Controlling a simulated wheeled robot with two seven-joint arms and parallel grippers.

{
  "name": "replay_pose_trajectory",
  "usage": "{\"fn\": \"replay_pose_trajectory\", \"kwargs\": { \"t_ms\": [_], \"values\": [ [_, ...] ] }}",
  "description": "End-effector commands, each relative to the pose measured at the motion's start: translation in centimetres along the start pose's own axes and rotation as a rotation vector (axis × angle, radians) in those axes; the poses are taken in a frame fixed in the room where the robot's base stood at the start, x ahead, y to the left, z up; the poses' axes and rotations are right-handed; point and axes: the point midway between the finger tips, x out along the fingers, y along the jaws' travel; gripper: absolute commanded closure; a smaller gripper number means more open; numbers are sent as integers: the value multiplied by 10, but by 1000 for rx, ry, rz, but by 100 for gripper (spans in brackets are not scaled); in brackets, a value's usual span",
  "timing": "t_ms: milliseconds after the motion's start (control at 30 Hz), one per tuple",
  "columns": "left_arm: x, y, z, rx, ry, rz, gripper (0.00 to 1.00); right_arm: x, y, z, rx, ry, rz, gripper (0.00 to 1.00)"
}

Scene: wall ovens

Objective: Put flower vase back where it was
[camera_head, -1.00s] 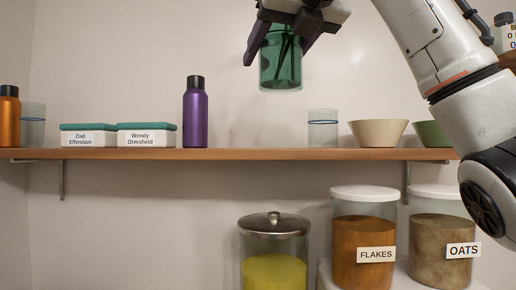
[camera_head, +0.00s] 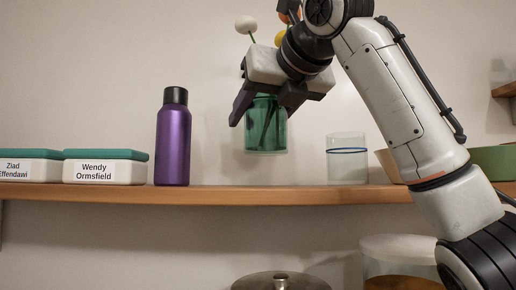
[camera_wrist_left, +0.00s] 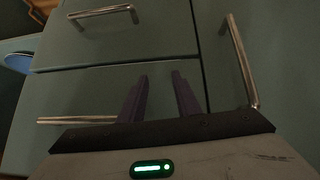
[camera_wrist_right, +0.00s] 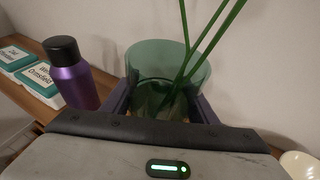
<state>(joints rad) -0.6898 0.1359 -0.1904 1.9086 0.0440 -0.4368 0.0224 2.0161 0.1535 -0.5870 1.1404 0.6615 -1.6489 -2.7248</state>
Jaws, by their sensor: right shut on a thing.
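The flower vase is a green glass jar (camera_head: 266,126) with stems and a white and a yellow bloom above it. My right gripper (camera_head: 270,98) is shut on the vase near its rim and holds it upright, a little above the wooden shelf (camera_head: 230,194). The gap it hangs over lies between the purple bottle and a clear glass. In the right wrist view the vase (camera_wrist_right: 160,75) sits between the fingers, with green stems rising from it. My left gripper (camera_wrist_left: 160,82) is open and empty, in front of grey-green drawer fronts.
A purple bottle (camera_head: 173,137) stands on the shelf left of the vase. A clear glass with a blue band (camera_head: 347,158) stands right of it. White boxes with teal lids (camera_head: 104,167) are farther left, and a green bowl (camera_head: 494,162) is at right. Lidded jars stand below.

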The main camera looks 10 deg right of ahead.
Motion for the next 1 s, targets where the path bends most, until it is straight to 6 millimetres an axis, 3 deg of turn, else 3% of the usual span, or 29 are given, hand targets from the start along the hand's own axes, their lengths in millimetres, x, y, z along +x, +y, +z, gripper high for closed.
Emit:
{"fn": "replay_pose_trajectory", "kwargs": {
  "t_ms": [500,933,967,1000],
  "values": [
    [0,0,0,0,0,1,70,14,0,-45,1,-4,1,88],
    [2,0,-3,1,7,0,70,15,0,-51,1,-4,0,88],
    [2,0,-4,1,7,0,70,16,0,-51,0,-1,0,42],
    [2,0,-4,1,7,0,70,16,0,-51,0,0,0,35]
  ]
}}
